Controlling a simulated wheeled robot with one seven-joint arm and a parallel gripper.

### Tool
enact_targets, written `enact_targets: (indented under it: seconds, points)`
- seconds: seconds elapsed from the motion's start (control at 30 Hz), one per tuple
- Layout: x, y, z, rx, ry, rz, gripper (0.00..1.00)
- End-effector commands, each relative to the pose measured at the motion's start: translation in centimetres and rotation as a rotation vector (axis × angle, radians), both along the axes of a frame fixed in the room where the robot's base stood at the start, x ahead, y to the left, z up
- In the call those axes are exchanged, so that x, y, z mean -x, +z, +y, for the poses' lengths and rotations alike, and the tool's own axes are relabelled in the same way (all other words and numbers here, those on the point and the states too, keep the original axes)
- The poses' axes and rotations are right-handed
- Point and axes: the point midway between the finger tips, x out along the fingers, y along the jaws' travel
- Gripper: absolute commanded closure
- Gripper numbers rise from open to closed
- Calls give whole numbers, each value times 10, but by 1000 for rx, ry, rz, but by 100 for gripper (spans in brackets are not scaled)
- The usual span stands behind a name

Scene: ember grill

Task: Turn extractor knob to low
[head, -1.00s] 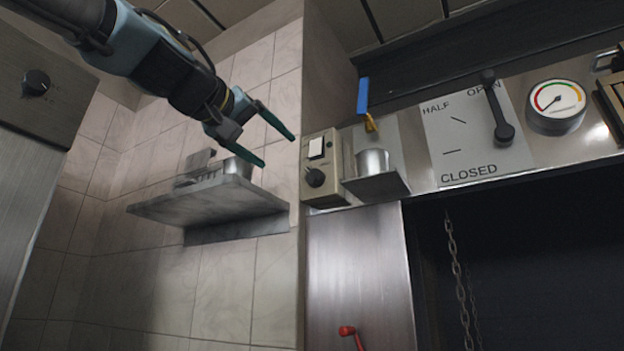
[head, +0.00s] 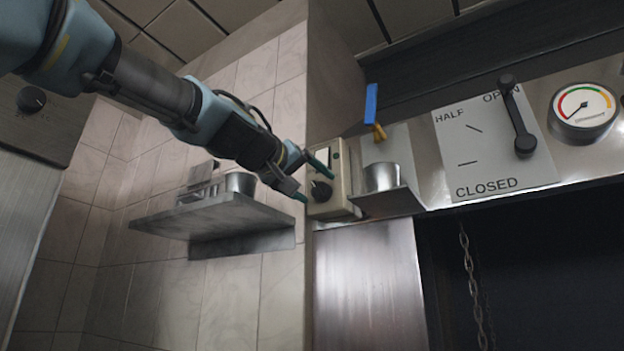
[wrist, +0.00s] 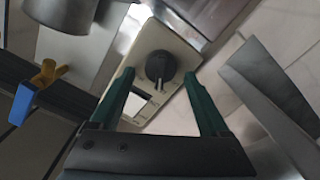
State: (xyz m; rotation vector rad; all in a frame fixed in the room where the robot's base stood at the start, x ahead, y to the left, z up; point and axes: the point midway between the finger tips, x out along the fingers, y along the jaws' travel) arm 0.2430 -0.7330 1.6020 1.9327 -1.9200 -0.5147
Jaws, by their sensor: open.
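The extractor knob (head: 321,191) is a round black dial on the lower part of a beige switch box. My gripper (head: 314,180) is open, close in front of the box. In the wrist view my gripper's green fingers (wrist: 160,85) lie on either side of the knob, with a gap on each side. I cannot tell whether the tips reach as deep as the knob. The setting marks are too small to read.
A metal shelf (head: 170,222) with a metal pot (head: 240,183) lies left of the box. A metal cup (head: 382,177) on a small bracket and a blue-handled tool (head: 371,103) are close to the right. Further right are a damper lever (head: 518,120) and a gauge (head: 583,105).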

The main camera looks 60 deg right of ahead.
Motion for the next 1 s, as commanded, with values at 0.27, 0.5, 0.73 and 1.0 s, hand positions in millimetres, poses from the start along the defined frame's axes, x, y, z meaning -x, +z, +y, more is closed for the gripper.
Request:
enact_targets:
  seconds: [0.27,0.5,0.73,1.0]
  points:
    - [0,0,-2,0,0,0,20]
    - [0,0,-2,0,0,0,45]
    - [0,0,-2,0,0,0,71]
    - [0,0,-2,0,0,0,100]
